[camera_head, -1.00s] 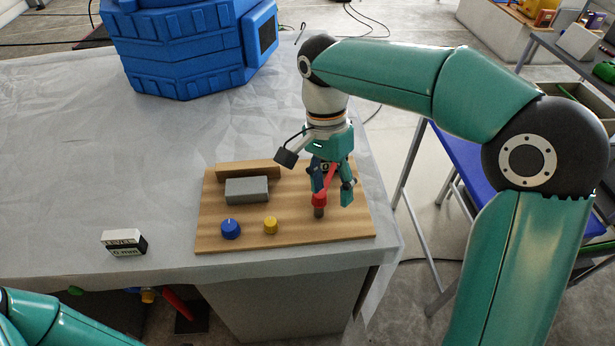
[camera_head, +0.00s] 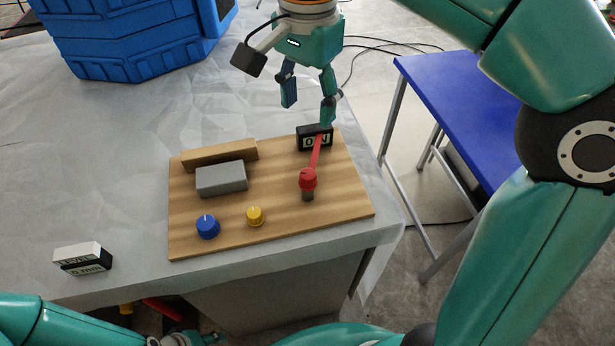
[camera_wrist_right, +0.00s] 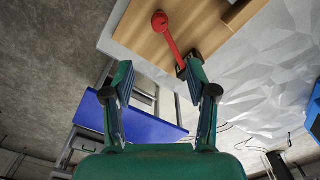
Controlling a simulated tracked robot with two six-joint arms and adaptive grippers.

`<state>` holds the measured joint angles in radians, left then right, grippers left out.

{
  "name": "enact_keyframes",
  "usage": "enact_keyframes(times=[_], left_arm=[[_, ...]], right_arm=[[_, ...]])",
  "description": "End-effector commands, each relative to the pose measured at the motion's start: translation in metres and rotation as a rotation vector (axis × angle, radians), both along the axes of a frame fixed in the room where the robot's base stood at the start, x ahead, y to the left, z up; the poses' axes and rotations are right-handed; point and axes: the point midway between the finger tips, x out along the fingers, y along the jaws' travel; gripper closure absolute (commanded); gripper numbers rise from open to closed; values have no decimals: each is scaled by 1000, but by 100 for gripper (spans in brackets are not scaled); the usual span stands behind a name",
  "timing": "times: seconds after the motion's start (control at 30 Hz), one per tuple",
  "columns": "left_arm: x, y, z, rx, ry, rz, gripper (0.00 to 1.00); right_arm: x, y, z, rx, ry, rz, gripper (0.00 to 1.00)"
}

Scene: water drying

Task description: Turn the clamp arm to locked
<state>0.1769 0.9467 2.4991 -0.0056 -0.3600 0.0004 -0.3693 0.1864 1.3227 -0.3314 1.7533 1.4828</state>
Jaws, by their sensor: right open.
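The red clamp arm (camera_head: 315,157) is a lever on a short dark post at the right of the wooden board (camera_head: 290,228). It points away toward the far edge, its tip in front of a small black block reading "ON" (camera_head: 304,138). The clamp arm also shows in the right wrist view (camera_wrist_right: 172,38). My right gripper (camera_head: 308,110) is open and empty, above and beyond the block; one finger's tip is close behind it, and I cannot tell whether they touch. In the wrist view the right gripper (camera_wrist_right: 159,68) has its fingers apart.
The board also carries a grey block (camera_head: 222,180), a wooden strip (camera_head: 205,155), a blue knob (camera_head: 208,228) and a yellow knob (camera_head: 254,216). A level block (camera_head: 83,259) lies left of it. A blue container (camera_head: 140,40) stands behind. A blue bench (camera_head: 465,110) is at right.

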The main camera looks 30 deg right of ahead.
Motion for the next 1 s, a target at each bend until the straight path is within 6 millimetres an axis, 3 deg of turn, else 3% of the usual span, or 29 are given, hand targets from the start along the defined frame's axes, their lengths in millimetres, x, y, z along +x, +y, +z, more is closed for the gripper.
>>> enact_keyframes(times=[0.27, 0.7, 1.0], left_arm=[[0, 0, -10, 0, -1, 0, 60], [0, 0, -23, 0, -1, 0, 60], [0, 0, -25, 0, -1, 0, 60]], right_arm=[[0, 1, -30, -1, 2, 6, 43], [0, 2, -123, -1, 5, 7, 43], [1, 2, -163, 0, 1, 7, 43]])
